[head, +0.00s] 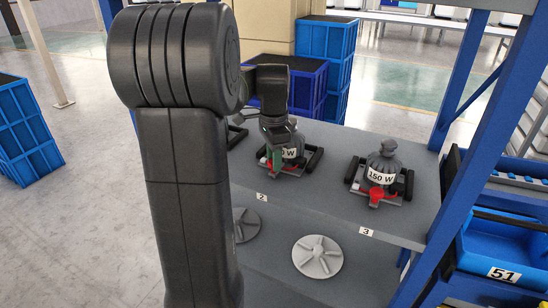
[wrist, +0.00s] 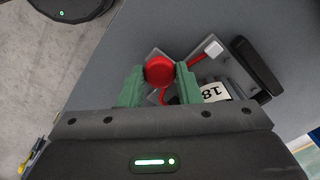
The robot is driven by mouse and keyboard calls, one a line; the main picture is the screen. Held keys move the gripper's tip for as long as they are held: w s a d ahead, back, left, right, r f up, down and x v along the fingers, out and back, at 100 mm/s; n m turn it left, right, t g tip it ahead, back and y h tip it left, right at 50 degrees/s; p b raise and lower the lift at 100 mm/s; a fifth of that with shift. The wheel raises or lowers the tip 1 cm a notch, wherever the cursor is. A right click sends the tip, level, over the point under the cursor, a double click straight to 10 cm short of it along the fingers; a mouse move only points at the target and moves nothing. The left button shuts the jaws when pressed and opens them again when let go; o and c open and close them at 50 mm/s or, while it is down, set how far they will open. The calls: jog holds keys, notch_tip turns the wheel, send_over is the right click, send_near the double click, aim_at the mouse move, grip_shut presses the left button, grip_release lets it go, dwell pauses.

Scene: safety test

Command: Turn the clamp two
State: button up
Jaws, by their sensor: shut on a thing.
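Clamp two (head: 288,172) sits on the grey shelf behind the label 2 (head: 261,197). It has a grey body with a white label, dark side bars and red parts. My gripper (head: 277,158) reaches down over its left side and hides part of it. In the wrist view, the green fingers of my gripper (wrist: 159,76) are shut on a round red knob (wrist: 159,69) of this clamp. A white label (wrist: 213,91) and a red strip with a pale square end (wrist: 213,48) show to its right.
A similar unit marked 150 W (head: 383,163) stands to the right, behind the label 3 (head: 366,232). Two round grey discs lie on the lower level; one (head: 317,257) is fully visible. A blue post (head: 468,150) rises at the right, and blue crates (head: 328,55) stand behind.

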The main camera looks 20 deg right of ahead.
jog(key=shift+r+n+p, duration=0.1)
jog(key=shift+n+p, duration=0.2)
jog(key=shift+p, duration=0.05)
jog(key=n+p, duration=0.2)
jog(key=n, duration=0.1)
jog(key=shift+r+n+p, duration=0.1)
jog(key=shift+n+p, duration=0.2)
jog(key=n+p, duration=0.2)
jog(key=n, duration=0.2)
jog(key=shift+n, duration=0.3)
jog(key=n+p, duration=0.2)
jog(key=n, duration=0.2)
jog(key=shift+n, duration=0.3)
jog(key=shift+n+p, duration=0.5)
jog(key=shift+n, duration=1.7)
jog(key=o, duration=1)
jog(key=shift+c, duration=0.2)
